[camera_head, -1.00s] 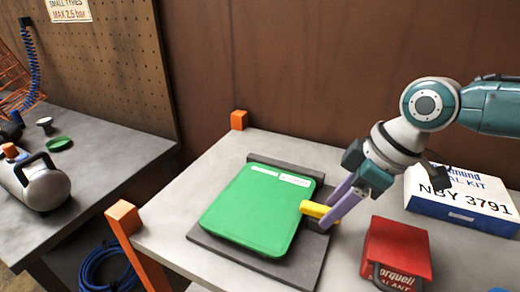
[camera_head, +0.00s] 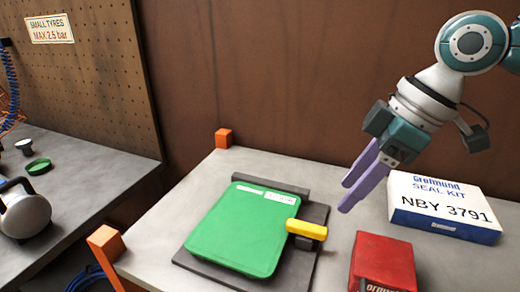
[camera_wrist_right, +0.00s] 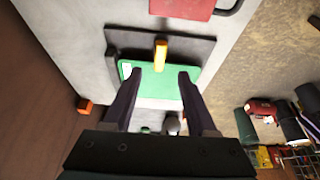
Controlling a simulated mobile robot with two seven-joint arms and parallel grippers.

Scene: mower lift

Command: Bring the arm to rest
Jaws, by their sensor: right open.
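My right arm comes in from the right in the head view. Its right gripper (camera_head: 357,186) is open and empty, with purple fingers pointing down and left. It is up and to the right of a yellow handle (camera_head: 306,230), apart from it. The handle sits at the right edge of a green panel (camera_head: 240,225) lying on a dark grey plate (camera_head: 305,262). In the right wrist view, the open right gripper (camera_wrist_right: 153,82) shows its two fingers apart, with the yellow handle (camera_wrist_right: 160,55) and green panel (camera_wrist_right: 150,78) beyond. My left gripper is not in view.
A white and blue seal kit box (camera_head: 443,208) lies right of the gripper. A red sealant box (camera_head: 383,262) stands at the front. Orange corner posts (camera_head: 223,138) mark the grey table (camera_head: 165,225). A second bench (camera_head: 75,185) with a tank (camera_head: 24,215) is at left.

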